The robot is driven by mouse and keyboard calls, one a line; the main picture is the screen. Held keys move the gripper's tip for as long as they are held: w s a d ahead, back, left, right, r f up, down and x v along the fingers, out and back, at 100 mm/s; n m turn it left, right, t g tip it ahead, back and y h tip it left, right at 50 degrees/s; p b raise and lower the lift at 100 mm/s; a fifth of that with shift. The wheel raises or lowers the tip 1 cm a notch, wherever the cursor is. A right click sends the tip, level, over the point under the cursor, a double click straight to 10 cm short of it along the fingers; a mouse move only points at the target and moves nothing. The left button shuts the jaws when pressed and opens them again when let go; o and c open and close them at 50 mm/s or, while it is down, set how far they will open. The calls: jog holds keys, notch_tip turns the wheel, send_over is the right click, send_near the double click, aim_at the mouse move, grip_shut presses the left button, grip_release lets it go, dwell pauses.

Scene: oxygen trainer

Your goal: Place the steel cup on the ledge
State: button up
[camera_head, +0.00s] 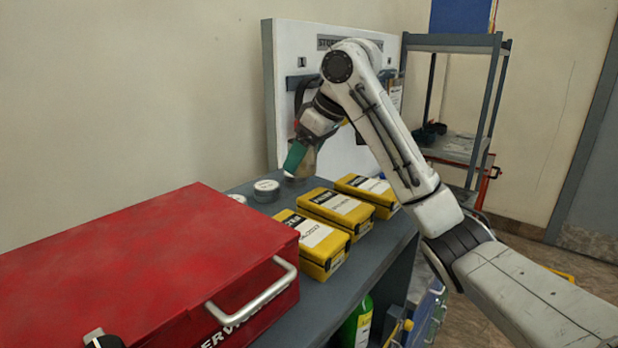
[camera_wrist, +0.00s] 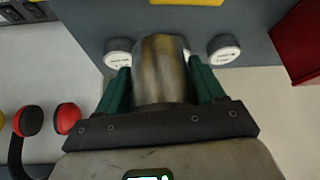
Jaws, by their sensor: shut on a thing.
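The steel cup (camera_wrist: 160,72) is between the two green fingers of my gripper (camera_wrist: 163,88) in the wrist view, with a finger along each side. In the head view the cup (camera_head: 305,160) shows partly behind the green finger of my gripper (camera_head: 297,158). My gripper is shut on it, over the far end of the grey bench top (camera_head: 243,187), close to the white panel. I cannot tell whether the cup's base touches the bench. No surface is clearly marked as the ledge.
White-lidded round tins (camera_head: 266,190) stand near the cup. Yellow boxes (camera_head: 336,210) line the bench's right side. A large red case (camera_head: 130,270) fills the near left. The white panel (camera_head: 288,60) stands behind. Red ear defenders (camera_wrist: 67,118) show in the wrist view.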

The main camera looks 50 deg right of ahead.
aim_at(301, 193)
jog(key=d+f, duration=0.2)
jog(key=f, duration=0.1)
jog(key=shift+w+d, duration=0.25)
jog(key=shift+w, duration=0.1)
jog(key=shift+d+f+p, duration=0.15)
jog(key=shift+f+p, duration=0.45)
jog(key=shift+f, duration=1.1)
jog(key=shift+f, duration=0.15)
jog(key=o, duration=1)
jog(key=shift+o, duration=0.2)
